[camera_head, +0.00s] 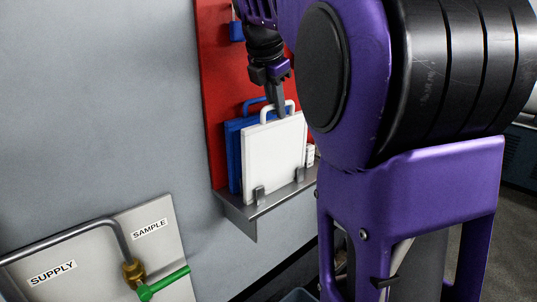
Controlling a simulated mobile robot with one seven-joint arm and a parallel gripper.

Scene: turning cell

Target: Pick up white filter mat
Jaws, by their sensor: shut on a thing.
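The white filter mat (272,160) is a flat square panel with a loop handle on its top edge. It stands nearly upright in a grey metal rack (262,207) on the wall. My gripper (277,104) points down at the handle and is shut on it. The fingers hide part of the handle. My purple and black arm covers the right side of the view and comes close to the mat's right edge.
A blue panel (233,150) with its own handle stands right behind the white mat. A red board (217,75) backs the rack, with a blue padlock-like item (236,31) hanging above. Pipes and a green lever (163,284) are at lower left.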

